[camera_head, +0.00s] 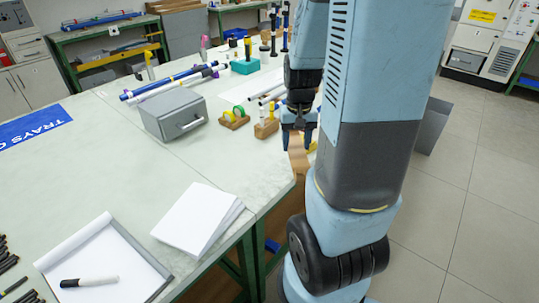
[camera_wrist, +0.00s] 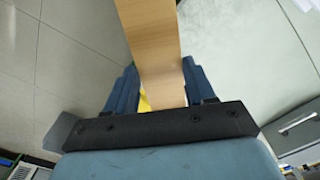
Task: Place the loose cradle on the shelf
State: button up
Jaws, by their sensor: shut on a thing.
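My gripper (camera_head: 296,128) is at the near right edge of the workbench, partly hidden by my arm. It is shut on a light wooden piece (camera_head: 298,157), which looks like the loose cradle. In the wrist view the wooden piece (camera_wrist: 152,45) runs up the picture between the two blue fingers (camera_wrist: 155,88). Something yellow (camera_wrist: 145,103) shows beside it. The head view does not show clearly whether the piece touches the bench. I cannot make out with certainty which surface is the shelf; brown wood (camera_head: 228,284) shows low under the bench.
The pale workbench (camera_head: 110,160) bears two small wooden blocks (camera_head: 233,122) (camera_head: 266,129) with coloured items, a grey drawer box (camera_head: 172,114), a white stack (camera_head: 198,217) and a clipboard (camera_head: 103,262) with a marker. Rods lie behind. Tiled floor (camera_head: 480,200) is open at right.

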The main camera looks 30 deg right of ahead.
jog(key=w+f, duration=0.4)
jog(key=w, duration=0.4)
send_over(270, 159)
jog(key=s, duration=0.1)
jog(key=f, duration=0.4)
jog(key=shift+d+f, duration=0.2)
jog(key=shift+f, duration=0.05)
jog(key=shift+w+a+f, duration=0.1)
jog(key=shift+w+f, duration=0.45)
jog(key=shift+f, duration=1.55)
jog(key=o, duration=1.1)
jog(key=shift+f, duration=0.1)
